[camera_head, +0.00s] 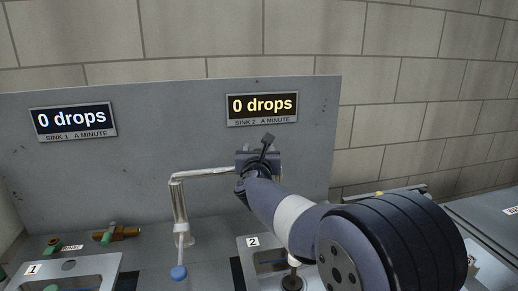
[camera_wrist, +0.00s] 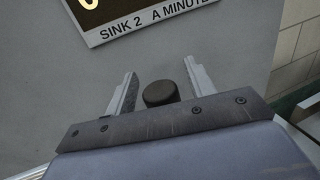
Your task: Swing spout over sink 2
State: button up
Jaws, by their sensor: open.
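The silver spout (camera_head: 205,173) rises from the counter between the two sinks and bends right, its far end hidden behind my gripper (camera_head: 258,160). In the wrist view my gripper (camera_wrist: 161,76) is open. A dark round knob (camera_wrist: 160,93) sits between its fingers, with gaps showing at both sides; I cannot tell what it belongs to. The sink 2 panel (camera_head: 246,257) carries a label "2" and is partly covered by my arm. The sink 1 panel (camera_head: 65,272) is at the lower left.
A grey back panel (camera_head: 140,140) stands close behind the spout. It bears the sink 1 display (camera_head: 72,121) and sink 2 display (camera_head: 262,107), both reading 0 drops. Brass-and-green fittings (camera_head: 117,233) lie at left.

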grip_shut()
dwell(0.7)
